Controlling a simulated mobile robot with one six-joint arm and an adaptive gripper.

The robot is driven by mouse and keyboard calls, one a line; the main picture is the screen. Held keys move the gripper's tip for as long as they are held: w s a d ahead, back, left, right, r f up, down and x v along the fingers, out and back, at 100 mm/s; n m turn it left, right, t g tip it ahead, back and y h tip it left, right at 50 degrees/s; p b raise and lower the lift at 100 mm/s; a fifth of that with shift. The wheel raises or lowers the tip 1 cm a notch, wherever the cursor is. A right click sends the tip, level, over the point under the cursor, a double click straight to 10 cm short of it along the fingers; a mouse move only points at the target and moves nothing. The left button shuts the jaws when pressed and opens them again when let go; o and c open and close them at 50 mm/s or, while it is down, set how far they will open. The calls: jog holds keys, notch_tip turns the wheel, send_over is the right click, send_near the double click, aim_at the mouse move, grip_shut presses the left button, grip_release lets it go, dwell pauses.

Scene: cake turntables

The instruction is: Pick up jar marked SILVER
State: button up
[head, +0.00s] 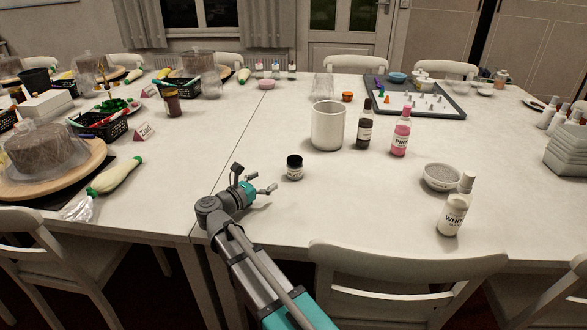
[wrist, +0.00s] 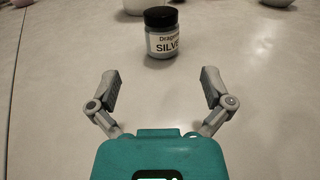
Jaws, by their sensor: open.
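The jar marked SILVER (head: 294,168) is a small grey jar with a black lid. It stands upright on the white table, just beyond and to the right of my gripper in the head view. In the wrist view the jar (wrist: 161,34) is ahead of the fingers, near the top middle, with its label facing the camera. My gripper (head: 257,180) is low over the table and open. In the wrist view my gripper (wrist: 165,90) has its two fingers spread wide with nothing between them, apart from the jar.
A white canister (head: 327,127) stands behind the jar. To its right are a dark bottle (head: 364,130) and a pink bottle (head: 401,137). A grey bowl (head: 441,177) and a WHITE bottle (head: 453,212) stand farther right. The table around the jar is clear.

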aim_at(289, 165)
jog(key=x, duration=0.7)
jog(key=shift+w+d, duration=0.1)
jog(key=shift+w, duration=0.05)
jog(key=shift+w+d, duration=0.1)
jog(key=shift+x, duration=2.45)
jog(key=c, duration=1.1)
jog(key=shift+o, duration=0.2)
jog(key=shift+r+p, duration=0.2)
jog(key=shift+p, duration=0.1)
